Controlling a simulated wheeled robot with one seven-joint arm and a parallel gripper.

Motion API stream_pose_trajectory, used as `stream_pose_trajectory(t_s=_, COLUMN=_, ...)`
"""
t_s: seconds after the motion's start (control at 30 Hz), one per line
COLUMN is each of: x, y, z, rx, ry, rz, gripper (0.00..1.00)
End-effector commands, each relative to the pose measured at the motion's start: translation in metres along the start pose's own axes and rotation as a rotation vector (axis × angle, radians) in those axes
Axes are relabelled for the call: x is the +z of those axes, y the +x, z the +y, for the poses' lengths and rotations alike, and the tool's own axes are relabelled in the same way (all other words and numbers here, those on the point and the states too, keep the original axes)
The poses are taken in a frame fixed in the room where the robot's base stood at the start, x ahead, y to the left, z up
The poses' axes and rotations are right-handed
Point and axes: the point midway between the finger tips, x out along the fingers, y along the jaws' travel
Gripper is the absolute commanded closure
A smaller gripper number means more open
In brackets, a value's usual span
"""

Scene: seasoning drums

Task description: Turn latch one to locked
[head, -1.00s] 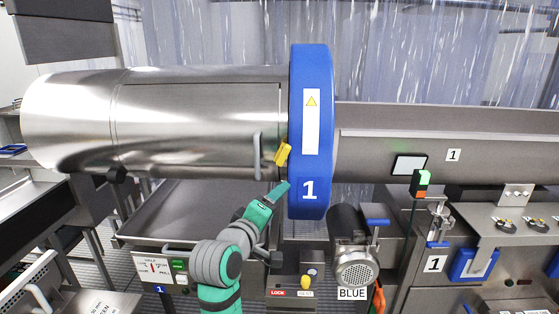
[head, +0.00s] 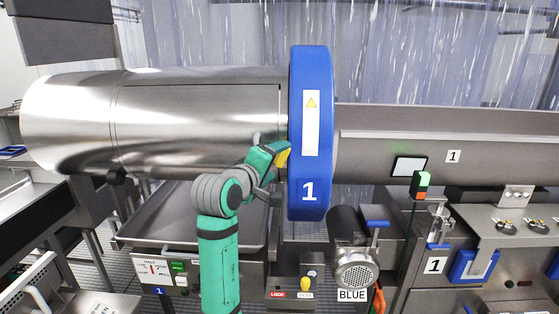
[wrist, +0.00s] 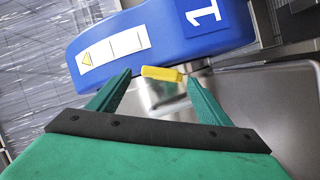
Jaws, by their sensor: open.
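The yellow latch (head: 283,157) sits on the steel drum (head: 200,125), beside the blue ring (head: 312,75) marked 1. In the head view my gripper (head: 283,148) is at the latch and partly covers it. In the wrist view the yellow latch (wrist: 162,74) lies just beyond and between the tips of my green fingers, nearer the middle of the gap. My gripper (wrist: 158,85) is open, with a finger on either side and nothing held. I cannot tell whether a fingertip touches the latch.
The blue ring (wrist: 165,35) fills the space just ahead of the fingers. A steel tray (head: 185,215) lies under the drum. A small panel labelled LOCK (head: 278,294) and a motor labelled BLUE (head: 357,268) stand below right.

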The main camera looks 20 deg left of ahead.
Motion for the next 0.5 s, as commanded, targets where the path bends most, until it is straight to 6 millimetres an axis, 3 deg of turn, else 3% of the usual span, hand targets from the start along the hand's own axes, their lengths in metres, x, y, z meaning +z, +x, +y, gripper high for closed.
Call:
stream_pose_trajectory(t_s=0.2, x=0.0, y=0.024, z=0.001, rx=0.001, ry=0.0, rz=0.0, gripper=0.28)
stream_pose_trajectory(t_s=0.5, x=0.0, y=0.031, z=0.001, rx=0.001, ry=0.0, rz=0.0, gripper=0.28)
